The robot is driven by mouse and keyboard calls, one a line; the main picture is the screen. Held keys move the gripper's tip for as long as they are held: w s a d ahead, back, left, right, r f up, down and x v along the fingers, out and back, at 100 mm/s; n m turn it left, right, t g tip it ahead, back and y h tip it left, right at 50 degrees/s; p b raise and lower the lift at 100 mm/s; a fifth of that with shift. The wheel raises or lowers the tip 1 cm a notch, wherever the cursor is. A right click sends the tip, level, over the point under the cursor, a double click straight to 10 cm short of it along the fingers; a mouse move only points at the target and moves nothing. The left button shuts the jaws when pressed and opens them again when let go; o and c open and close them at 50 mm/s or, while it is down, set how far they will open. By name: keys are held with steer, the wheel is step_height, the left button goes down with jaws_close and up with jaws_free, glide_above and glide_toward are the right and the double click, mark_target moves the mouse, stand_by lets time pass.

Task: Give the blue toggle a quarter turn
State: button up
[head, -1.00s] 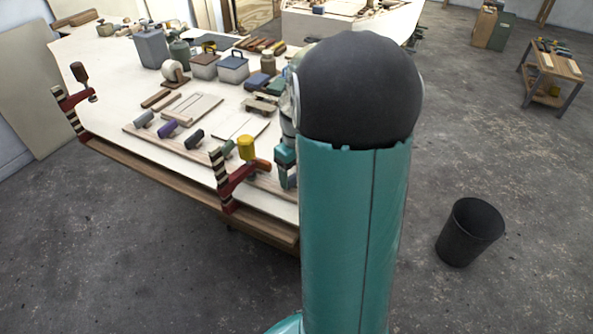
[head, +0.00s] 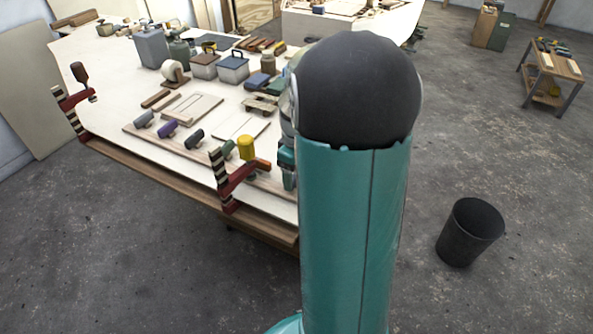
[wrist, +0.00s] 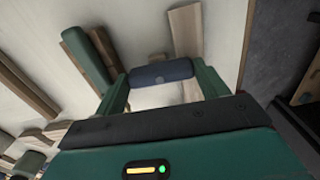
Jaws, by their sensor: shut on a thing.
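The blue toggle (wrist: 161,73) is a short, dark blue rounded bar in the wrist view. It lies crosswise between the two green fingers of my gripper (wrist: 162,80), which are shut on its two ends. A wooden board (wrist: 186,35) shows beyond it. In the head view my arm hides the toggle, and only a teal part near my gripper (head: 287,165) shows at the bench's right end.
A black bin (head: 470,232) stands on the floor.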

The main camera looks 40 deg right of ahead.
steer(key=o, duration=1)
